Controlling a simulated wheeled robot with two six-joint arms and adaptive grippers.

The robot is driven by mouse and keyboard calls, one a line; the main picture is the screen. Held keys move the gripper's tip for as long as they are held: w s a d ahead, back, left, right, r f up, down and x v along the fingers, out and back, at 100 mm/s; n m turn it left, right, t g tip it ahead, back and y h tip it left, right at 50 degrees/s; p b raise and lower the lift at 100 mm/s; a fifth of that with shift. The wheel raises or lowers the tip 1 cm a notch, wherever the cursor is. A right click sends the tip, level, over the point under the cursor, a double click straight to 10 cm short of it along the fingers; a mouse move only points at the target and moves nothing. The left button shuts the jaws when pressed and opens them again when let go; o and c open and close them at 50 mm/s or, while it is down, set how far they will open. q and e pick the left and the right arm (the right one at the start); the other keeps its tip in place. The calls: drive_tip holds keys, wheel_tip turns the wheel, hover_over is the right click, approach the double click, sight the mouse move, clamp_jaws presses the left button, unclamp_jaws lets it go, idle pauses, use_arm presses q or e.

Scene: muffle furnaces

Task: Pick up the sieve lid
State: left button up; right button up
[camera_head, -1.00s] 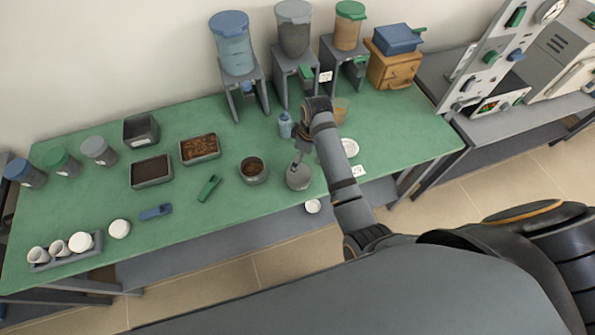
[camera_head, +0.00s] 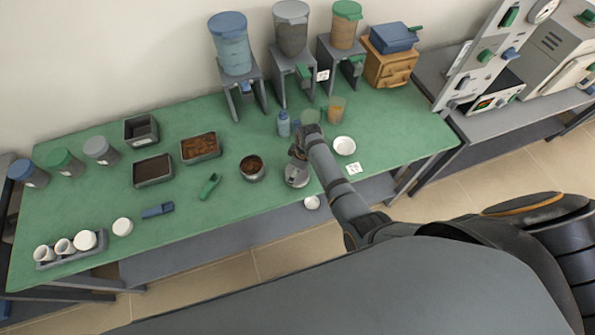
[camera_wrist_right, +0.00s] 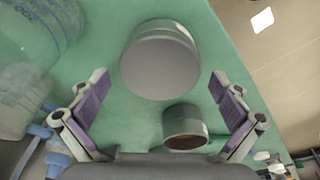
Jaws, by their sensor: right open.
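A grey round sieve with a flat lid (camera_head: 296,178) stands near the front edge of the green table. In the right wrist view the lid (camera_wrist_right: 160,68) is a plain grey disc on top of a short cylinder. My right gripper (camera_head: 297,160) is above it, reaching over from the front right, and hides part of it. In the wrist view its two purple-padded fingers (camera_wrist_right: 160,88) are spread apart with nothing between the pads; the lid lies beyond them, between their lines. Contact is not visible. My left gripper is out of view.
A blue bottle (camera_head: 283,125) and cups (camera_head: 336,108) stand behind. A white dish (camera_head: 344,146) is to the right.

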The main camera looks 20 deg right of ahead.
drive_tip(key=shift+f, duration=0.1)
drive_tip(key=c, duration=1.1)
drive_tip(key=shift+o, duration=0.2)
